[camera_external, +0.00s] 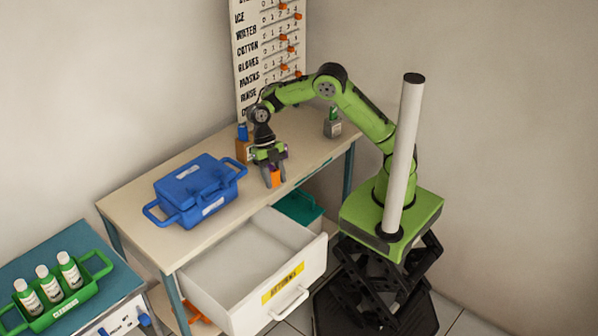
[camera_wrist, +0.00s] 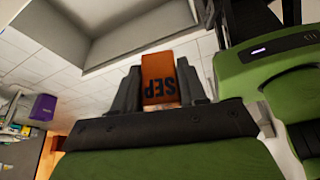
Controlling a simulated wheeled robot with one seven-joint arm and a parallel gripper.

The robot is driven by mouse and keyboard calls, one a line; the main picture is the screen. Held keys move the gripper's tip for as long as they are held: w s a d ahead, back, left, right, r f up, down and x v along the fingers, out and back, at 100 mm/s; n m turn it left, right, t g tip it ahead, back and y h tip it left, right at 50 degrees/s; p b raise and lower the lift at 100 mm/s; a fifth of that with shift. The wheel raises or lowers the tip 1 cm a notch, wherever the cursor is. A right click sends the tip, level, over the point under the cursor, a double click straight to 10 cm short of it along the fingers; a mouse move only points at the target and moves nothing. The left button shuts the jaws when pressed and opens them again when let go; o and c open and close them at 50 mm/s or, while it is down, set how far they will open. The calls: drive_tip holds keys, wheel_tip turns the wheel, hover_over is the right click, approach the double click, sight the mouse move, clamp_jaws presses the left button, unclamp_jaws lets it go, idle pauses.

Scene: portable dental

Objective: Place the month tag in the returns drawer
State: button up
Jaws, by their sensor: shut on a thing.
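An orange month tag (camera_external: 275,177) is held between the fingers of my gripper (camera_external: 273,178). In the wrist view the tag (camera_wrist: 160,79) shows dark letters "SEP", upside down, between the two dark fingers of my gripper (camera_wrist: 159,88). My gripper is shut on the tag, above the front edge of the table and to the upper right of the drawer. The white returns drawer (camera_external: 226,266) is pulled open at the table's front, with a yellow label (camera_external: 283,283) on its face. The visible part of its inside looks empty.
The table (camera_external: 135,204) carries a blue case (camera_external: 200,188), a wooden block with a blue item (camera_external: 242,147), and a small grey-green holder (camera_external: 333,125). A green bin (camera_external: 300,208) sits beside the drawer. A bottle caddy (camera_external: 60,300) stands lower left.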

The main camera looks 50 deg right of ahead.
drive_tip(key=s+a+n+h, duration=0.2)
drive_tip(key=s+n+h, duration=0.1)
drive_tip(key=s+n, duration=0.5)
drive_tip(key=shift+m, duration=0.4)
wheel_tip(320, 180, down, 30)
drive_tip(key=shift+s+r+b, duration=0.1)
drive_tip(key=shift+s+b, duration=0.05)
drive_tip(key=shift+b, duration=0.9)
wheel_tip(320, 180, down, 5)
drive_tip(key=shift+f+b, duration=0.1)
drive_tip(key=shift+b, duration=0.45)
drive_tip(key=shift+f, duration=0.15)
drive_tip(key=o, duration=1.1)
